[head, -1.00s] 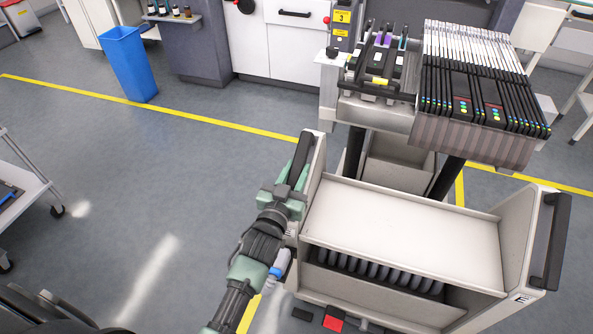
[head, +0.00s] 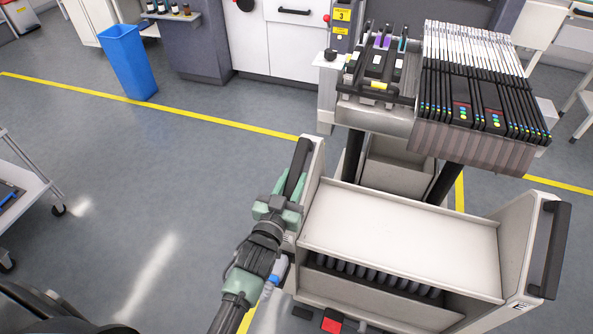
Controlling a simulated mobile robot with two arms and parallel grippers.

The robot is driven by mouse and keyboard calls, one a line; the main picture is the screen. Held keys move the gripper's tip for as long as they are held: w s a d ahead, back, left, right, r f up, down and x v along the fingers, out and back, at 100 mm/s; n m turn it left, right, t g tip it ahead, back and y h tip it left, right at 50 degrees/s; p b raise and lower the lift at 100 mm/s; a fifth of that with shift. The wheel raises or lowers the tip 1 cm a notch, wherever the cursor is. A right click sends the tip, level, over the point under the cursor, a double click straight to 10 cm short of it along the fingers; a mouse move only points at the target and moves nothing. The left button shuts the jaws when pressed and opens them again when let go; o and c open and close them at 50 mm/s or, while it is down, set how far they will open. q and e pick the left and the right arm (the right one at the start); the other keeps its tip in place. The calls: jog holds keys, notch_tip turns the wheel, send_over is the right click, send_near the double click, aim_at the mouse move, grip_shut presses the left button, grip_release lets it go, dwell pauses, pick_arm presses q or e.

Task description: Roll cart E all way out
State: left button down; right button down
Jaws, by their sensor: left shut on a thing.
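Cart E (head: 400,222) is a pale grey trolley in the lower right of the head view, with a flat top and an open front bay holding a row of dark rounded items. The letter E shows on its right side panel. A black bar handle (head: 556,250) is on that right panel, and another black handle (head: 298,165) is on the left panel. My left gripper (head: 290,192) is at the left handle, shut on it; its fingertips are partly hidden. My right gripper is not in view.
Behind the cart stands a machine with a rack of feeders (head: 480,90). A blue bin (head: 128,62) stands at the upper left. Another trolley (head: 25,195) is at the left edge. A yellow floor line (head: 200,118) crosses open grey floor left of the cart.

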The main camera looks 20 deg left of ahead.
pick_arm(q)
jog(key=shift+s+f, duration=0.1)
jog(key=shift+s, duration=0.65)
jog(key=c, duration=1.5)
grip_release()
jog(key=o, duration=0.4)
jog(key=shift+w, duration=0.1)
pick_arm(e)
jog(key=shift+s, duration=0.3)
pick_arm(q)
jog(key=s, duration=0.7)
jog(key=shift+s+a, duration=0.15)
jog(key=shift+s, duration=0.25)
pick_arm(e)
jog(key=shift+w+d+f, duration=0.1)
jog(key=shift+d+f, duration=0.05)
